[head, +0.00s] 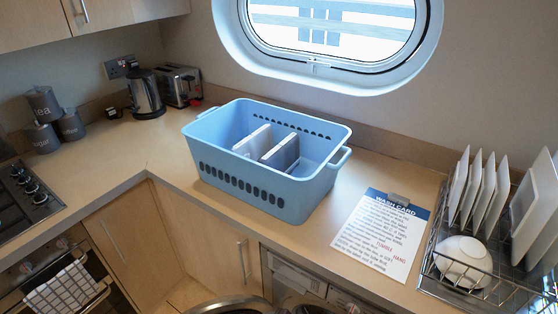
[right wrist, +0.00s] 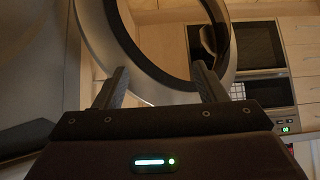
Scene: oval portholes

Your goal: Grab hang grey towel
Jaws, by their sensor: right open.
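A blue laundry basket (head: 262,188) stands on the counter in the head view. Inside it are two upright folded cloths: a paler one (head: 252,140) on the left and a grey one (head: 281,152) on the right. Their lower parts are hidden by the basket wall. A wash card (head: 385,232) with printed text, including red words, lies to the right of the basket. My right gripper (right wrist: 161,76) is open and empty in the right wrist view, with a large round ring (right wrist: 233,65) beyond it. Neither gripper shows in the head view.
A dish rack (head: 480,285) with plates and a bowl stands at the right. Kettle (head: 146,94), toaster (head: 180,85) and canisters (head: 43,104) are at the back left. A checked towel (head: 60,290) hangs on the oven handle. An open round door (head: 235,305) shows below the counter.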

